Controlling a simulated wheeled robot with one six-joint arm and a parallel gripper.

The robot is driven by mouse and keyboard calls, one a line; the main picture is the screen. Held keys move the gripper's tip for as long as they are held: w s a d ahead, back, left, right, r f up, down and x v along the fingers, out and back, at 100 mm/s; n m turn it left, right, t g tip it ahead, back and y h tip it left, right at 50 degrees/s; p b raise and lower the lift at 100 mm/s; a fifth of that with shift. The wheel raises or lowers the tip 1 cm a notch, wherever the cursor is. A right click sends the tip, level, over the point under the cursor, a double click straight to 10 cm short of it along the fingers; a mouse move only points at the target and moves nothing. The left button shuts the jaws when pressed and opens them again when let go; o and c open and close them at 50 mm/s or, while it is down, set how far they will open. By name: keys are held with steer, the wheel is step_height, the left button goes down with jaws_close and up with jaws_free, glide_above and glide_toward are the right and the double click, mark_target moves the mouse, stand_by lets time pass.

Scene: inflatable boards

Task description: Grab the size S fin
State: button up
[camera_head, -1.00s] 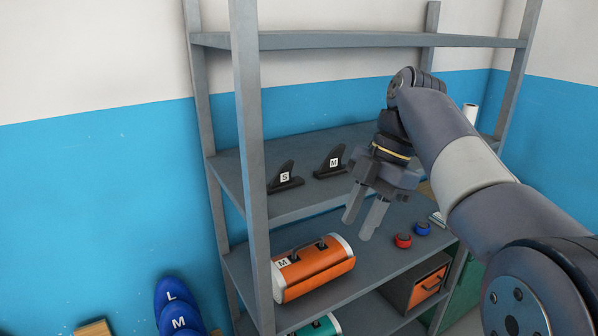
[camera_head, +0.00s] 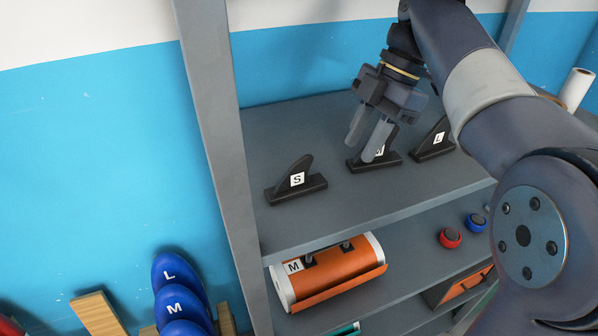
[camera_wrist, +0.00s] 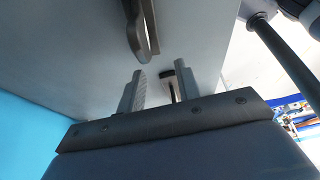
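The size S fin (camera_head: 297,181) is black with a white S label and stands upright on the grey middle shelf, at left in the head view. A second black fin (camera_head: 386,159), its label mostly hidden, stands behind my gripper's fingers. The size L fin (camera_head: 434,143) is further right. My gripper (camera_head: 361,151) is open and empty, its fingers pointing down, to the right of the S fin and apart from it. In the wrist view the two fingers are apart (camera_wrist: 158,85). A dark curved object (camera_wrist: 140,30) shows beyond them; I cannot tell which one it is.
The shelf's grey front post (camera_head: 215,130) stands left of the S fin. The lower shelf holds an orange case (camera_head: 335,278) marked M, a red round item (camera_head: 450,237) and a blue one (camera_head: 477,223). Blue L and M items (camera_head: 175,295) stand at lower left.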

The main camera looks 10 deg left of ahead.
mark_target(301, 160)
steer(key=s+a, duration=0.1)
steer(key=a, duration=0.1)
steer(key=s+a+p, duration=0.1)
steer(key=s+a, duration=0.2)
steer(key=a, duration=0.1)
steer(key=shift+s+a+r+p, duration=0.1)
steer(key=shift+s+a+p, duration=0.15)
steer(key=shift+a+p, duration=0.1)
steer(key=shift+s+a+r+p, duration=0.1)
steer(key=shift+s+a+p, duration=0.4)
steer(key=shift+s+a, duration=0.5)
steer(key=shift+p+x, duration=0.3)
steer(key=shift+x, duration=0.75)
steer(key=shift+a+f, duration=0.3)
steer(key=shift+f, duration=0.3)
steer(key=shift+w, duration=0.1)
steer(key=c, duration=0.6)
